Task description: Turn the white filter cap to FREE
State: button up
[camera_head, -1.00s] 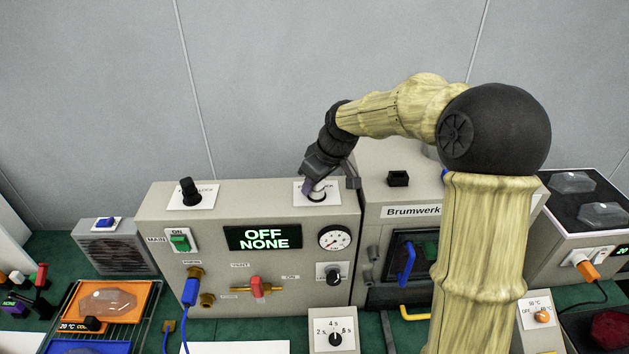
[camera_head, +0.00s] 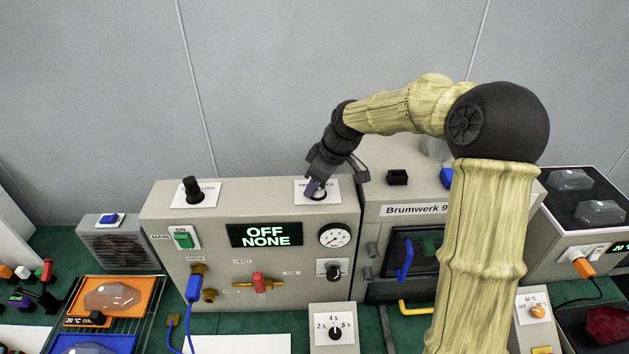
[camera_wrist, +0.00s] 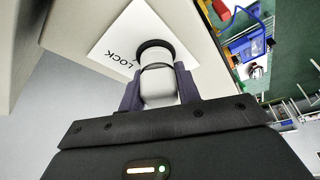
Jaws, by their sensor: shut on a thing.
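The white filter cap (camera_wrist: 158,87) shows in the wrist view, upright in a black ring on a white label plate (camera_wrist: 118,45). The word LOCK is readable on the plate; no FREE mark can be made out. My gripper (camera_wrist: 160,90) is shut on the cap, one purple-grey finger on each side. In the head view, my gripper (camera_head: 313,187) reaches down to the label plate (camera_head: 331,187) on top of the grey machine (camera_head: 158,215), at its right end. There the fingers mostly hide the cap.
A black knob (camera_head: 193,189) on its own plate stands at the left of the machine top. The display (camera_head: 265,235) reads OFF NONE. The Brumwerk machine (camera_head: 380,213) stands close on the right. The machine top between the two plates is clear.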

jog(key=shift+s+f, duration=0.1)
jog(key=shift+f, duration=0.05)
grip_shut()
jog(key=shift+r, duration=0.3)
jog(key=shift+r+p, duration=0.5)
jog(key=shift+p, duration=0.05)
jog(key=shift+r+p, duration=0.75)
jog(key=shift+r, duration=0.25)
jog(key=shift+r+p, duration=0.65)
jog(key=shift+r, duration=0.25)
jog(key=shift+w+a+f, duration=0.1)
jog(key=shift+w, duration=0.1)
